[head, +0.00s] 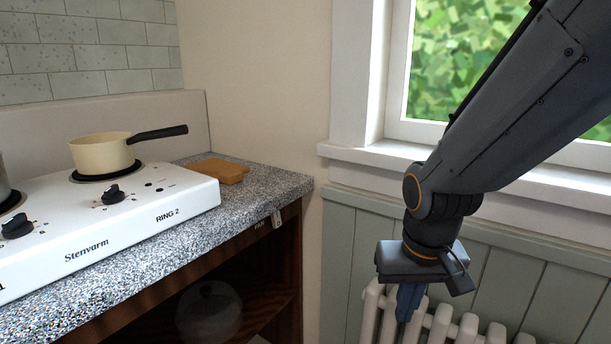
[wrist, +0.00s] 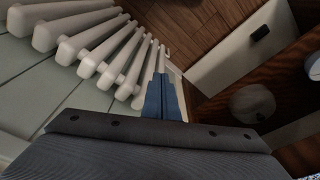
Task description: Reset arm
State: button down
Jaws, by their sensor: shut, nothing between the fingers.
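My gripper (head: 408,302) hangs at the end of my arm on the right side of the head view, pointing down in front of the white radiator. Its blue fingers are together with nothing between them. In the wrist view the shut fingers (wrist: 160,90) point toward the wooden floor. They are apart from the counter and hold nothing.
A white radiator (head: 440,325) stands below the window sill (head: 380,160). The granite counter (head: 255,185) at left bears a white hob (head: 150,215) with a cream pan (head: 100,155), and an orange-brown block (head: 220,171). A pale pot (head: 209,312) sits on the shelf below.

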jog(key=s+a+r+n+g+p, duration=0.1)
jog(key=s+a+r+g, duration=0.1)
jog(key=s, duration=0.5)
jog(key=d+r+p, duration=0.3)
jog(key=r+p, duration=0.2)
jog(key=p, duration=0.6)
jog(key=shift+d+r+m, duration=0.3)
jog(key=shift+d, duration=0.05)
jog(key=shift+a+f, duration=0.1)
